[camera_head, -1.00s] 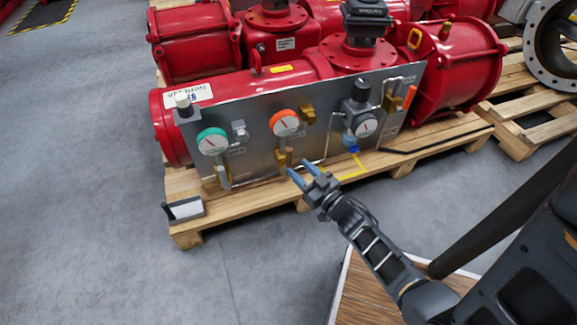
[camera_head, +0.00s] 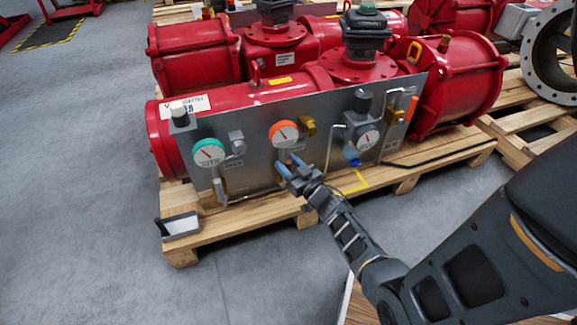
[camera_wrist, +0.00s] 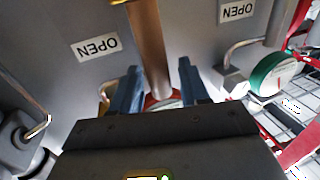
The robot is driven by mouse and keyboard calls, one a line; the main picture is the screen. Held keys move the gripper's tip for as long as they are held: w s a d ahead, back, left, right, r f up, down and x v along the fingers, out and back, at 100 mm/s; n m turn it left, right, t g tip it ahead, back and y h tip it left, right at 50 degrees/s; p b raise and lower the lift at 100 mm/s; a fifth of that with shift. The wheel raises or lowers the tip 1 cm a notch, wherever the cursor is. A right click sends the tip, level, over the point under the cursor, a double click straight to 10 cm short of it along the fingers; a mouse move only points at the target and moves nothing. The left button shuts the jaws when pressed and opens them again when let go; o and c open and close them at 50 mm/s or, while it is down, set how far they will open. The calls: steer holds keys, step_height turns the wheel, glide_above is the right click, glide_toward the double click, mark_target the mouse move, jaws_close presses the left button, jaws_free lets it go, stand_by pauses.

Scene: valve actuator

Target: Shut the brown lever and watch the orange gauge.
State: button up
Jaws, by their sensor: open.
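The brown lever (camera_wrist: 148,45) stands between the two open fingers of my gripper (camera_wrist: 159,68) in the wrist view. It runs from the top edge down between the fingers, and I see a gap on the right finger's side. The orange gauge (camera_head: 284,134) is on the grey panel just above my gripper (camera_head: 290,166) in the head view. It has a white face, but its reading is too small to tell. In the head view the fingers largely hide the lever. In the wrist view the gauge (camera_wrist: 163,98) is partly hidden behind my gripper.
A green gauge (camera_head: 209,153) with a lever below it is to the left on the panel (camera_head: 255,172). A dark regulator with a gauge (camera_head: 367,140) is to the right. Red actuators stand behind on a wooden pallet (camera_head: 225,225). Two "OPEN" labels (camera_wrist: 95,47) flank the lever.

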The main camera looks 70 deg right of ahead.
jaws_close()
stand_by(0.4)
